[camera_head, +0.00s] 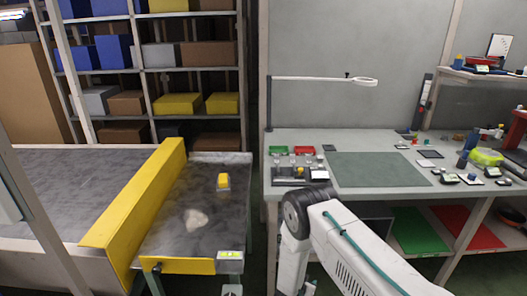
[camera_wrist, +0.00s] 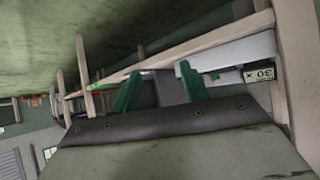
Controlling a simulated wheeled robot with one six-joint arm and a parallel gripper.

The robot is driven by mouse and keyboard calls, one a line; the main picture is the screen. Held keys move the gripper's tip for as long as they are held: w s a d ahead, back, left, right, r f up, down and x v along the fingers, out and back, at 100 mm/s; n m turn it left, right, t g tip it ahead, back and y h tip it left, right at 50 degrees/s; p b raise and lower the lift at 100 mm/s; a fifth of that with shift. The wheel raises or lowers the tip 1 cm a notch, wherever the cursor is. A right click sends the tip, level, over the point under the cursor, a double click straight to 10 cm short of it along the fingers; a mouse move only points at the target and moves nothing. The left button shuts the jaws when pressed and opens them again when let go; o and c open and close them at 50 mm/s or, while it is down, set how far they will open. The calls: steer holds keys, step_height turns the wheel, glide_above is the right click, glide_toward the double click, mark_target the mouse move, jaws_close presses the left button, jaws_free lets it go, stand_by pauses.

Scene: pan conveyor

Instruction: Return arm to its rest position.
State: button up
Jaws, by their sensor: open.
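My gripper (camera_wrist: 159,84) shows in the wrist view as two green fingers standing well apart, with nothing held between them. My white arm (camera_head: 350,245) with a dark joint rises at the lower right of the head view, in front of the workbench. The gripper itself cannot be made out in the head view. The wrist view is strongly tilted and shows pale beams behind the fingers.
The grey workbench (camera_head: 285,185) carries a green mat (camera_head: 375,170), small red and green trays, and a lamp. Shelves with boxes stand behind.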

steer(key=s+a+r+n+g+y, duration=0.3)
steer(key=s+a+r+g+y, duration=0.15)
steer(key=a, duration=0.25)
steer(key=s+r+n+g+y, duration=0.15)
steer(key=s+r, duration=0.25)
steer(key=r, duration=0.9)
steer(key=s+r+n+g+y, duration=0.1)
steer(key=s+r+g+y, duration=0.2)
steer(key=r, duration=0.9)
steer(key=s+d+r+h, duration=0.1)
steer(key=s+d+r, duration=0.4)
steer(key=s+r, duration=0.5)
steer(key=s+d+r+n+t+h, duration=0.1)
steer(key=s+d+r, duration=0.4)
steer(key=s+r, duration=0.4)
steer(key=s+d+r+h, duration=0.1)
steer(key=s+d+r, duration=0.5)
steer(key=s+r, duration=0.4)
step_height(320, 180, up, 5)
steer(key=shift+s+f+t, duration=0.1)
steer(key=shift+s+t, duration=0.2)
steer(key=shift+s, duration=0.05)
steer(key=shift+c, duration=0.2)
